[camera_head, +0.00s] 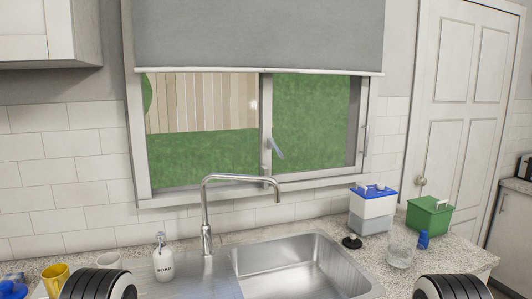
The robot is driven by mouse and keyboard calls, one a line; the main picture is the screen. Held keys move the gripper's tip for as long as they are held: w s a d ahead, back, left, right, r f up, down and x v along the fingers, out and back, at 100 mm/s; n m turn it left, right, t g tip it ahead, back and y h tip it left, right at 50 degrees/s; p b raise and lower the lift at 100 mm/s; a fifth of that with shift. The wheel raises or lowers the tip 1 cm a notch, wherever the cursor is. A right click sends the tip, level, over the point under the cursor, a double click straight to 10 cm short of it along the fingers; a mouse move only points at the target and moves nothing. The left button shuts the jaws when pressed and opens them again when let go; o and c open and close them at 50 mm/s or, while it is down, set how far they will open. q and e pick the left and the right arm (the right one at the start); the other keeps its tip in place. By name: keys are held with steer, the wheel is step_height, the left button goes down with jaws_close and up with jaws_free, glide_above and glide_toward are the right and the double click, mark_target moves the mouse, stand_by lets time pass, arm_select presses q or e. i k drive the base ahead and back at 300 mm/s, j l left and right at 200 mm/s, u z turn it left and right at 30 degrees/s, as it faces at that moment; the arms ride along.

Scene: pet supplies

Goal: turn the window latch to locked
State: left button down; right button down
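The window latch (275,148) is a small light-grey lever on the middle upright of the window frame (266,125). It sits at a slant, its free end pointing down and to the right. A second slim handle (364,136) shows on the window's right side frame. Neither of my grippers shows. Only dark ribbed parts of my two arms show at the bottom edge, left and right, well below the latch and apart from it.
A tall faucet (207,215) stands below the window beside the sink (295,268). A soap bottle (163,262), yellow mug (56,279), glass (401,249), white-and-blue box (372,212) and green box (429,216) stand on the counter. A grey blind (258,35) hangs above the latch.

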mark_target(276, 149)
steer(key=i+l+u, duration=0.3)
steer(key=i+l, duration=0.15)
steer(key=l, duration=0.2)
steer(key=i+l+u, duration=0.1)
steer(key=i+l, duration=0.15)
steer(key=i+l+u, duration=0.15)
steer(key=l, duration=0.35)
steer(key=i+l+u, duration=0.15)
steer(key=l, duration=0.2)
steer(key=k+z, duration=0.3)
steer(key=k+l+z, duration=0.1)
steer(key=k+z, duration=0.15)
steer(key=k, duration=0.2)
